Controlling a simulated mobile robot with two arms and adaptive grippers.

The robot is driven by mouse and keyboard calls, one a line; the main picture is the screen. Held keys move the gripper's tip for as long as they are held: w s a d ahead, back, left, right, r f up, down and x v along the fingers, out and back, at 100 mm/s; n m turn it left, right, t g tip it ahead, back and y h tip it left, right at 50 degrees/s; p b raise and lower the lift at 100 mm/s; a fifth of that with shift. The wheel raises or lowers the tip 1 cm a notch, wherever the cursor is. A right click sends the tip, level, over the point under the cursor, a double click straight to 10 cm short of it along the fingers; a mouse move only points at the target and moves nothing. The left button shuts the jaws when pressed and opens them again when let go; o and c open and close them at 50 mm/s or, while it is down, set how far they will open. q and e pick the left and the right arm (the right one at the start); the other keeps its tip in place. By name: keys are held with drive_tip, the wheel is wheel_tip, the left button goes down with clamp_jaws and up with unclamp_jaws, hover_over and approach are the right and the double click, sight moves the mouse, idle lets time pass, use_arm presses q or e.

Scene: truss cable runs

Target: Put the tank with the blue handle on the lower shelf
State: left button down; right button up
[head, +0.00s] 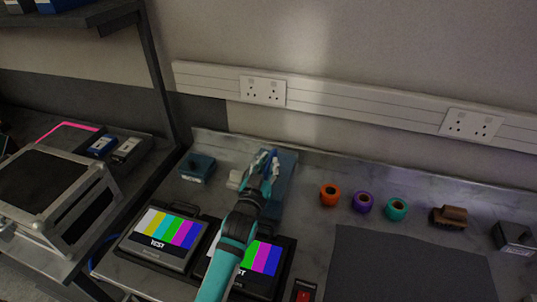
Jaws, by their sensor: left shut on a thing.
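My left gripper (268,172) reaches in over the bench from the bottom of the head view, on a teal arm. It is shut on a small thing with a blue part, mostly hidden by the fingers. I cannot tell whether this is the tank with the blue handle. A dark blue block (286,184) lies just behind the fingers, and a pale grey piece (236,179) shows to their left. A shelf unit stands at the left, with a lower shelf (60,262) and an upper shelf (90,17). My right gripper is not in view.
Two test-pattern monitors (163,240) lie at the bench front. Orange (330,195), purple (362,202) and teal (396,209) rolls, a brown brush-like thing (449,216) and a dark mat (410,265) are to the right. A metal-framed case (55,195) fills much of the lower shelf.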

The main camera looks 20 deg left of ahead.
use_arm(q)
drive_tip(key=shift+w+r, duration=0.1)
drive_tip(key=shift+r, duration=0.05)
drive_tip(key=c, duration=1.7)
unclamp_jaws()
drive_tip(key=shift+f, duration=0.35)
drive_tip(key=shift+c, duration=0.2)
drive_tip(key=o, duration=0.4)
drive_tip(key=shift+r, duration=0.1)
drive_tip(key=shift+s, duration=0.25)
